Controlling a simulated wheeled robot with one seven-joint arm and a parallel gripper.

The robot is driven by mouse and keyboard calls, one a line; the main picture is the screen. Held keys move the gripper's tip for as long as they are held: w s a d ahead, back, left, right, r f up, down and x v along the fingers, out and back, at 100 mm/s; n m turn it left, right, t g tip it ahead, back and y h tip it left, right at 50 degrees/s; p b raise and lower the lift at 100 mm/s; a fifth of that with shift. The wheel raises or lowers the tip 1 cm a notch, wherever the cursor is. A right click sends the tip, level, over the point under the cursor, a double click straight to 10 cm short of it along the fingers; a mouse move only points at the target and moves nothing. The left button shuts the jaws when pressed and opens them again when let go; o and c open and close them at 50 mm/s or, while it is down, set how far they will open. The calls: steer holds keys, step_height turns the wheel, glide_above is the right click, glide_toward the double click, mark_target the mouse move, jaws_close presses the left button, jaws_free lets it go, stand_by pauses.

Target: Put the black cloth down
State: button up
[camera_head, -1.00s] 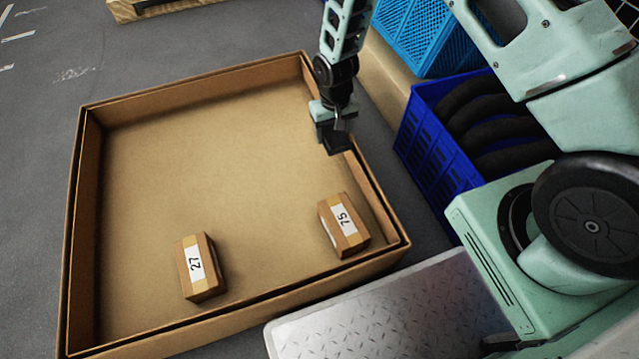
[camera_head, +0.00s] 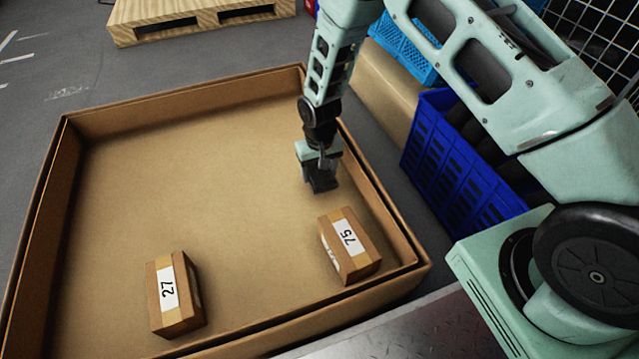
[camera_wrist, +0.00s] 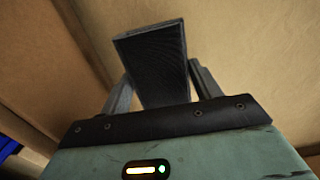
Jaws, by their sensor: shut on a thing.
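The black cloth (camera_wrist: 153,62) shows in the wrist view as a dark, flat, folded-looking piece between the two fingers. My gripper (camera_wrist: 155,90) is shut on it. In the head view my gripper (camera_head: 321,178) points down inside the large open cardboard box (camera_head: 180,180), near its right wall. The dark cloth (camera_head: 323,185) hangs at its tip. I cannot tell whether the cloth touches the box floor.
A small carton marked 75 (camera_head: 348,246) stands just below the gripper in the picture. A carton marked 27 (camera_head: 174,293) stands farther left. The box floor between is clear. A blue crate (camera_head: 460,165) stands outside the right wall; a wooden pallet (camera_head: 200,18) lies behind.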

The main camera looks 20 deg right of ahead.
mark_target(320, 179)
step_height(320, 179, down, 4)
steer(key=shift+r+b, duration=0.2)
steer(key=shift+b, duration=0.8)
steer(key=shift+r, duration=0.15)
steer(key=o, duration=1)
steer(key=shift+c, duration=0.2)
